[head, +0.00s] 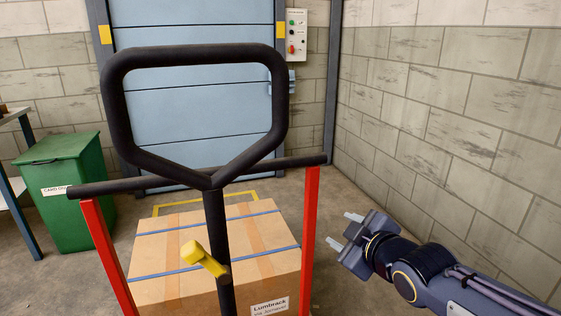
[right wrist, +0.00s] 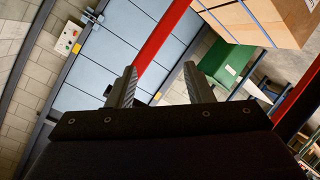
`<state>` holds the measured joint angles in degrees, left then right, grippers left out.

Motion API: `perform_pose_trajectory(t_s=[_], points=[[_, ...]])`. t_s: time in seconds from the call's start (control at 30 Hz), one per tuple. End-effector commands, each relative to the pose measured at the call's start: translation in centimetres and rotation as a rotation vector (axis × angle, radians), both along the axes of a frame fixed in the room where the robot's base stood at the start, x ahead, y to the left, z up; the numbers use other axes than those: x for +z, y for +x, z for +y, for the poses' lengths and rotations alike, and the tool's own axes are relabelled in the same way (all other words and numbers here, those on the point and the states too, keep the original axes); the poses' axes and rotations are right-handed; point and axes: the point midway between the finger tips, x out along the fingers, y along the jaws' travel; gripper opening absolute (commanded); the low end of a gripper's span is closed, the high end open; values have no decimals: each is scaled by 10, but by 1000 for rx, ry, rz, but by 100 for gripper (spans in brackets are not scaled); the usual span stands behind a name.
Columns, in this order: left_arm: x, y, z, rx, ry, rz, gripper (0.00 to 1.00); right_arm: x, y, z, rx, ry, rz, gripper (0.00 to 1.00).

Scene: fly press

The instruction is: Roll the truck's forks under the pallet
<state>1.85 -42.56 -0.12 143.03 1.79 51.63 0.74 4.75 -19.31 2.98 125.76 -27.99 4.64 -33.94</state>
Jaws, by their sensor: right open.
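The truck shows in the head view as a black loop handle (head: 199,55) with a crossbar, red uprights (head: 308,240) and a yellow lever (head: 204,259) on its stem. A cardboard box load (head: 165,254) with blue straps stands just beyond it; the pallet and the forks are hidden. My right gripper (head: 350,229) is open and empty, to the right of the right red upright and apart from it. In the right wrist view its two fingers (right wrist: 158,88) are spread, with a red upright (right wrist: 165,40) and the box (right wrist: 265,22) beyond. My left gripper is not in view.
A green bin (head: 70,190) and a table (head: 14,165) stand at the left. A blue shutter door (head: 195,110) closes the back, with a control box (head: 297,34) beside it. A block wall (head: 440,120) bounds the right. Yellow lines (head: 170,208) mark the floor behind the box.

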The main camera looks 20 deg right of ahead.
Motion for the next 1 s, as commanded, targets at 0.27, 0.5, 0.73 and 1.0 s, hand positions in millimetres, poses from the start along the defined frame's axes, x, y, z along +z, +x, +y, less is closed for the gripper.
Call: perform_pose_trajectory(t_s=[0.27,0.5,0.73,1.0], points=[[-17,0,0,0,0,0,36,52,78,35,278,-502,-426,47],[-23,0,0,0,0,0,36,76,100,70,424,-763,-703,47],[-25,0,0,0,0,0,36,82,123,84,434,-776,-722,47],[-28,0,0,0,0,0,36,90,159,99,431,-773,-720,47]])
